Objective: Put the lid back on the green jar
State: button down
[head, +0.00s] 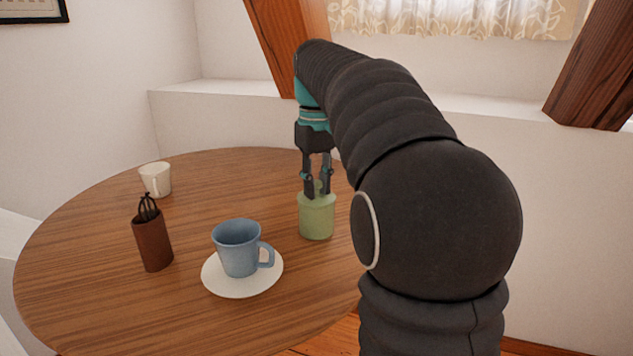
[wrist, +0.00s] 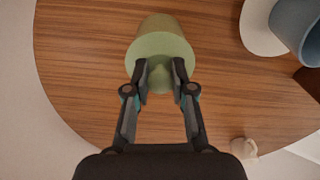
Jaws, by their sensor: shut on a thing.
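The green jar (head: 317,219) stands upright on the round wooden table, right of the blue mug. In the wrist view the jar (wrist: 158,24) shows at the top middle. My gripper (head: 318,193) points down at the top of the jar. In the wrist view my gripper (wrist: 160,83) is shut on the knob of the green lid (wrist: 160,46). The lid is at the jar's mouth. I cannot tell whether it is fully seated or just above the rim, as the fingers and the matching green hide the seam.
A blue mug (head: 238,250) sits on a white saucer (head: 232,288) left of the jar. A brown holder (head: 152,240) with dark sticks and a white cup (head: 156,179) stand further left on the table (head: 200,192). Slanted timber braces (head: 285,45) stand behind.

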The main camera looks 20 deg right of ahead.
dwell(0.4)
jog(key=shift+c, duration=2.1)
grip_release()
jog(key=shift+r, duration=0.1)
jog(key=shift+r+p, duration=0.45)
jog(key=shift+r, duration=2.95)
grip_shut()
